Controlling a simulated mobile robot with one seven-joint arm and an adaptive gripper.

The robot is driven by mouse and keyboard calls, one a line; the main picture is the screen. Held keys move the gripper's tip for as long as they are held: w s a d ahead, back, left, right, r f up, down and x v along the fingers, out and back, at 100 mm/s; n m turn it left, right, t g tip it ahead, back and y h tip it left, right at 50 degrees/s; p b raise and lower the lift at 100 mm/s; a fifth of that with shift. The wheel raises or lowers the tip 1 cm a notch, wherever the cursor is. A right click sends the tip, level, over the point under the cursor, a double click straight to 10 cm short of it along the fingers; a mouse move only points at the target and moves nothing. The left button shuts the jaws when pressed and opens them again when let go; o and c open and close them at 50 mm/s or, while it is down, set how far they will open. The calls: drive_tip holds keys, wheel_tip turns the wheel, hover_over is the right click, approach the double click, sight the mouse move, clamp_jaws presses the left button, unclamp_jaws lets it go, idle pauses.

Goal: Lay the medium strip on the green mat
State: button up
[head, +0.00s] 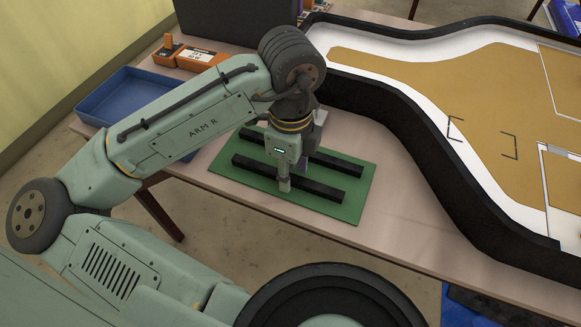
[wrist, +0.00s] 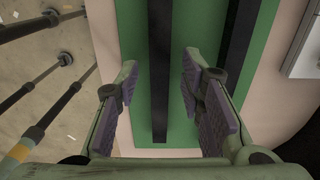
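Two dark strips lie roughly parallel on the green mat (head: 352,203): a front strip (head: 320,190) and a back strip (head: 342,166). I cannot tell which is the medium one. My gripper (head: 285,186) points down over the front strip and hides part of it. In the wrist view, my gripper (wrist: 158,68) has its two padded fingers wide apart. The front strip (wrist: 160,110) runs between them with green mat (wrist: 186,25) showing on both sides. The back strip (wrist: 238,45) shows beyond the right finger.
A blue tray (head: 125,98) is at the left, with orange items (head: 196,57) and a dark case (head: 232,18) behind. Bare table (head: 385,235) lies right of the mat.

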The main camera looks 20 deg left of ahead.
wheel_tip(320, 180, up, 12)
drive_tip(key=shift+r, duration=0.15)
idle(0.3)
